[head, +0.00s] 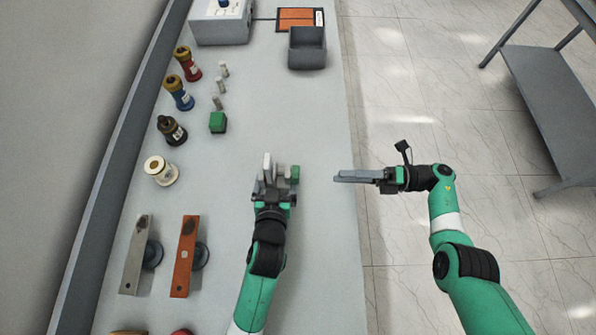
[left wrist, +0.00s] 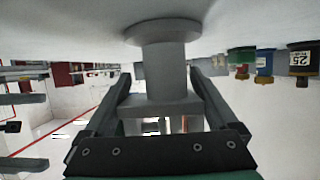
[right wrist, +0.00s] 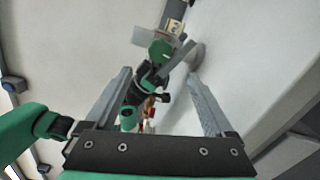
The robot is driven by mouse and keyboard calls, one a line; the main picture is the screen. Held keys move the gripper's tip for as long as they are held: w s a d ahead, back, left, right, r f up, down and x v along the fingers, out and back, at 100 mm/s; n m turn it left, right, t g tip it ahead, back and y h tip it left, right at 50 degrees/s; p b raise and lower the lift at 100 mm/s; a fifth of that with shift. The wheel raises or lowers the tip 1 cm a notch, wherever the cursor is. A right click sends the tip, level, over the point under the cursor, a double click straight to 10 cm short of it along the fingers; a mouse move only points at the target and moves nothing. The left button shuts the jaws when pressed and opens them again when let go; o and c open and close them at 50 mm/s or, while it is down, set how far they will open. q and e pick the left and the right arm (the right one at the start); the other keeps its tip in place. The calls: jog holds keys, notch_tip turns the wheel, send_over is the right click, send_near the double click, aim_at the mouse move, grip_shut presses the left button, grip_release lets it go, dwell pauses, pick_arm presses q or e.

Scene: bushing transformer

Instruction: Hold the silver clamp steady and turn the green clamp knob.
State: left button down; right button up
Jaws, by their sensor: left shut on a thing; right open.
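The silver clamp (head: 267,165) stands on the table in the head view. My left gripper (head: 275,180) is shut on it. In the left wrist view the clamp's grey post (left wrist: 165,70) is between the two fingers, with a round flange against the table surface. The green clamp knob (head: 294,173) shows at the clamp's right side; it also shows in the right wrist view (right wrist: 160,49), beyond the fingertips. My right gripper (head: 342,177) is open and empty, apart from the knob, to its right near the table edge. My left gripper partly hides the clamp.
Several coloured bushings (head: 180,94) line the table's left side, with small pale posts and a green block (head: 217,122) beside them. A silver plate (head: 135,258) and an orange plate (head: 184,260) lie at lower left. A grey bin (head: 307,50) stands at the back.

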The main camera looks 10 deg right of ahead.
aim_at(296, 175)
jog(key=n, duration=0.6)
jog(key=shift+s, duration=0.15)
jog(key=n, duration=0.3)
jog(key=shift+d+f, duration=0.1)
jog(key=n, duration=0.5)
jog(key=shift+s+d, duration=0.1)
jog(key=shift+d, duration=0.2)
jog(key=shift+d+n, duration=0.1)
jog(key=shift+n, duration=0.5)
jog(key=shift+d, duration=0.35)
jog(key=x, duration=1.2)
